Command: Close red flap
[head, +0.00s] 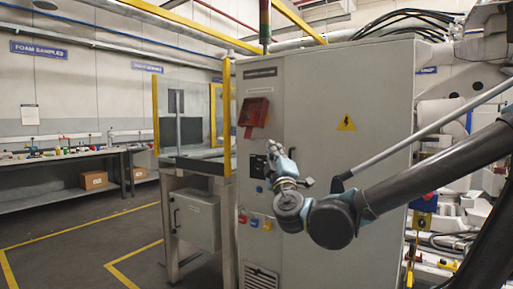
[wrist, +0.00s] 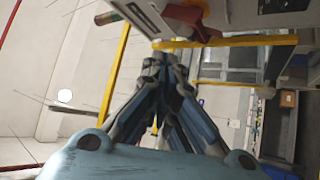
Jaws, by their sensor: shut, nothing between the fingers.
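The red flap (head: 253,113) is on the upper part of the grey cabinet's narrow face in the head view. Its lower part seems to stand out from the panel at a tilt; how far open it is, I cannot tell exactly. My gripper (head: 274,150) is shut and empty, a little below and to the right of the flap, apart from it in the picture. In the wrist view my gripper (wrist: 167,62) points toward the cabinet face, with its fingers together. A dark red piece (wrist: 190,22), probably the flap, shows just beyond the fingertips; contact is unclear.
The grey cabinet (head: 345,90) stands close behind my arm. A yellow-framed guard (head: 228,120) and a table with a grey box (head: 195,217) stand left of it. A dark panel (head: 258,166) and small coloured switches lie below the flap. The floor at left is clear.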

